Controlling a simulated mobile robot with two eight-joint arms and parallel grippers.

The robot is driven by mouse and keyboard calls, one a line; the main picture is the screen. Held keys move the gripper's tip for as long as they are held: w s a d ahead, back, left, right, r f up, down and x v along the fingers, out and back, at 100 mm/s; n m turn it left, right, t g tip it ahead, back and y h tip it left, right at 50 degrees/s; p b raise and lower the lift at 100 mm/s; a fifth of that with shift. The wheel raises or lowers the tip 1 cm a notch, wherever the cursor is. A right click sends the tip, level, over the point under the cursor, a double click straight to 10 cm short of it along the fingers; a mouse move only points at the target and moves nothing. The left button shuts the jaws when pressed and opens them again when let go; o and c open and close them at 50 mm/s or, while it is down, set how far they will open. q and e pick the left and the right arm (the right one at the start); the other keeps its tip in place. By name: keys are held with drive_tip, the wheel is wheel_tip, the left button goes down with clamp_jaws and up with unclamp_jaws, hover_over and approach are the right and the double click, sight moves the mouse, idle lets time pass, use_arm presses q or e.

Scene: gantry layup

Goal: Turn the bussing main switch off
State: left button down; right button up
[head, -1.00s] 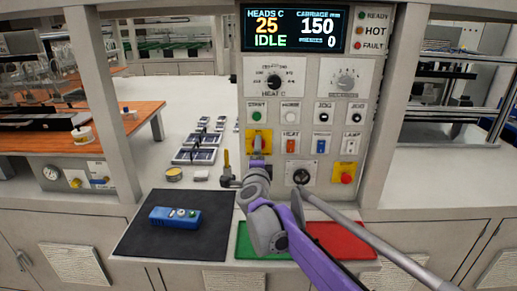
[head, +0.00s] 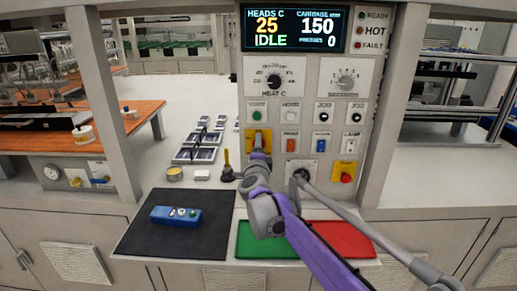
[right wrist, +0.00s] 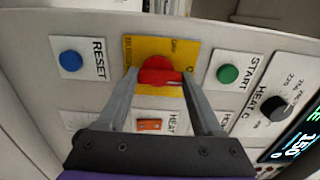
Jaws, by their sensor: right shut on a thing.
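The bussing main switch is a red rotary handle (right wrist: 161,72) on a yellow plate (right wrist: 180,47). The plate also shows in the head view (head: 250,134), on the front of the grey control panel, partly covered by my gripper. My right gripper (right wrist: 159,80) is shut on the red handle, one finger at each side of it. In the wrist view the handle's bar lies roughly across the picture, from finger to finger. In the head view my right gripper (head: 259,149) is at the plate and hides the handle. My left gripper is not in view.
A green START button (right wrist: 228,74) and a blue RESET button (right wrist: 70,61) flank the switch. A yellow-handled tool (head: 227,164) stands left of my wrist. A blue box (head: 160,215) lies on the black mat (head: 150,242).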

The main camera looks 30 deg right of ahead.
drive_tip(key=shift+c, duration=1.2)
drive_tip(key=shift+n, duration=0.3)
drive_tip(key=n+b, duration=0.3)
drive_tip(key=n, duration=0.5)
drive_tip(key=n+b, duration=0.3)
drive_tip(key=n, duration=0.6)
drive_tip(key=shift+w+a+f, duration=0.1)
drive_tip(key=shift+a+f, duration=0.05)
drive_tip(key=shift+f, duration=0.05)
drive_tip(key=shift+n+b, duration=0.3)
drive_tip(key=shift+n, duration=0.1)
drive_tip(key=o, duration=1.4)
drive_tip(key=shift+c, duration=0.2)
